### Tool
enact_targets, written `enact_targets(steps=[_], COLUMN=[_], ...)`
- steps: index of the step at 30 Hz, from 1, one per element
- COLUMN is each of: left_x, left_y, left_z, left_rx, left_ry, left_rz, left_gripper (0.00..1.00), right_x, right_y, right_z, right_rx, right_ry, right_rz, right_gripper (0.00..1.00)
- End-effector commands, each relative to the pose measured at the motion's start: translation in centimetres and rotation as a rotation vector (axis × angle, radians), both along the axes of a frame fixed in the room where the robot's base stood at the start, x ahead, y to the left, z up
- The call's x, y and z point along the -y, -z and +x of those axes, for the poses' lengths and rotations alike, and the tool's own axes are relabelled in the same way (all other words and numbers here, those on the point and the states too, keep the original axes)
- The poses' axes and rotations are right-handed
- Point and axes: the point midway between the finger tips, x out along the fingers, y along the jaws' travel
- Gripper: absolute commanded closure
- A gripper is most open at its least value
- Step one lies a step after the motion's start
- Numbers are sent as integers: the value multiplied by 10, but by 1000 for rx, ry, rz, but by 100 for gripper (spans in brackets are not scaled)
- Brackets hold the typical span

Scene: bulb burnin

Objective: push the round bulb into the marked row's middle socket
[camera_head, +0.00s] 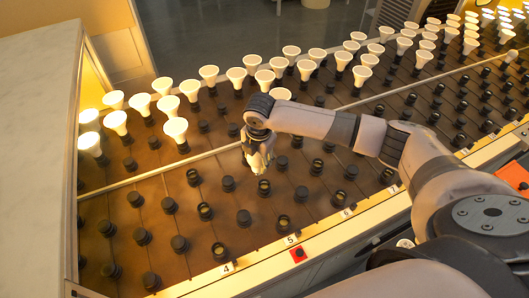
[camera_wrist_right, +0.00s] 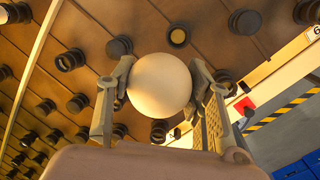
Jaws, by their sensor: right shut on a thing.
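My right gripper (camera_head: 259,158) hangs over the front section of the socket board, its fingers pointing down. It is shut on the round bulb, a pale globe (camera_wrist_right: 160,83) held between both fingers in the wrist view. In the head view the bulb is mostly hidden by the fingers. The red mark (camera_head: 299,254) lies on the front edge below label 5 (camera_head: 291,239). Its row runs back from there, with a front socket (camera_head: 284,222) and a middle socket (camera_head: 264,187) just below the gripper in the picture. I cannot tell whether the bulb touches a socket. My left gripper is not in view.
Lit and unlit flared bulbs (camera_head: 236,76) stand in the rear section behind a pale divider strip (camera_head: 150,177). Other dark sockets (camera_head: 244,218) surround the row closely. A pale wall panel (camera_head: 40,110) stands at the left. An orange-red item (camera_head: 513,175) lies at the right edge.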

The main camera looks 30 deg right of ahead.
Motion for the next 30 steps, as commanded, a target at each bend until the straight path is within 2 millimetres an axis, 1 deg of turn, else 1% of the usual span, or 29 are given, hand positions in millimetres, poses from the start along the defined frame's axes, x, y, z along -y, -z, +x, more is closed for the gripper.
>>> enact_targets(steps=[1,4,11,17,24,27,30], left_x=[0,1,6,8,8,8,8], left_y=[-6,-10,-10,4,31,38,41], left_z=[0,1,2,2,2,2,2], left_rx=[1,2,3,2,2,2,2], left_ry=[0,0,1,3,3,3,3], left_rz=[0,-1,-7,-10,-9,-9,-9], left_gripper=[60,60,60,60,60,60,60], right_x=[7,16,25,25,25,25,25], right_y=[2,9,17,31,56,62,65], right_z=[-1,0,0,0,0,0,0], right_rx=[-5,-4,-1,0,0,0,0], right_ry=[-41,-122,-204,-208,-208,-208,-208], right_rz=[0,0,0,0,0,-1,-1], right_gripper=[79,79,79,79,79,79,79])
